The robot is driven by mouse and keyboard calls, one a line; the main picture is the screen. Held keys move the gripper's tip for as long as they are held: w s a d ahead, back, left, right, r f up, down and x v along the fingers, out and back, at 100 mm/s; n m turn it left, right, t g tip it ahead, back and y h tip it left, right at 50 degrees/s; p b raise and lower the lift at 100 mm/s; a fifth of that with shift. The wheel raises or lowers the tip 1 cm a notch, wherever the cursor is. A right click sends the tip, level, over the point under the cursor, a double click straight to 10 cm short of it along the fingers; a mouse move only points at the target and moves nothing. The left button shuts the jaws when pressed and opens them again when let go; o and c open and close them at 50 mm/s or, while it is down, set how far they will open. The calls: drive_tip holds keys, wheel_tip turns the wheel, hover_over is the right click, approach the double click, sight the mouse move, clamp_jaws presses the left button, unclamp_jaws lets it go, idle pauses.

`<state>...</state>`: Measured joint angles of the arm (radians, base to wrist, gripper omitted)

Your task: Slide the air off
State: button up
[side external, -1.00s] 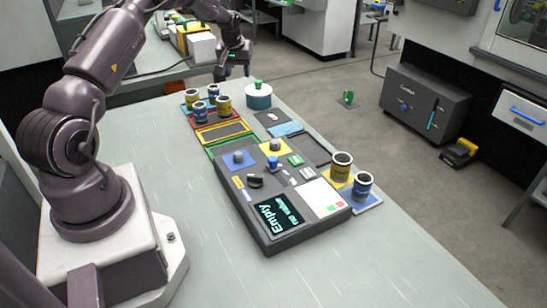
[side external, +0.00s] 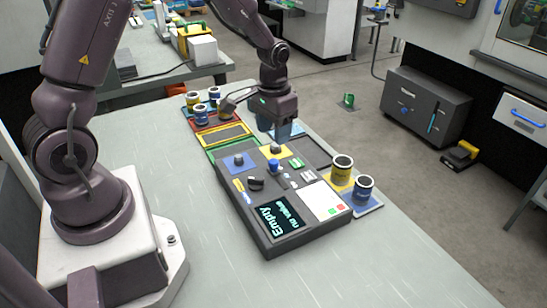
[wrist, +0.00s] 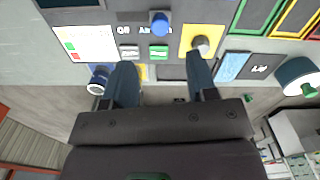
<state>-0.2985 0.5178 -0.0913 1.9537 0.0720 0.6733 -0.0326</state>
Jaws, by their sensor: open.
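The control panel (side external: 248,210) lies on the bench with its screen reading "Empty, no value". A blue knob (side external: 274,166) stands on it; in the wrist view this knob (wrist: 160,22) is beside lettering that reads "Off" and a partly hidden word starting with "A". I cannot tell whether this knob is the air slider. My gripper (side external: 279,130) is over the far part of the panel, close to the yellow plate (side external: 268,151) with a grey knob. In the wrist view my gripper (wrist: 164,80) has its fingers apart with nothing between them; the blue knob is beyond their tips.
Yellow (side external: 342,172) and blue (side external: 363,189) cups stand on coloured mats right of the panel. More cups (side external: 200,113) stand at the far left. A white-lidded jar (wrist: 300,80) is at the right in the wrist view. The bench front is clear.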

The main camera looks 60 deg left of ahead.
sight(274, 161)
wheel_tip(274, 161, down, 8)
drive_tip(key=shift+f, duration=0.2)
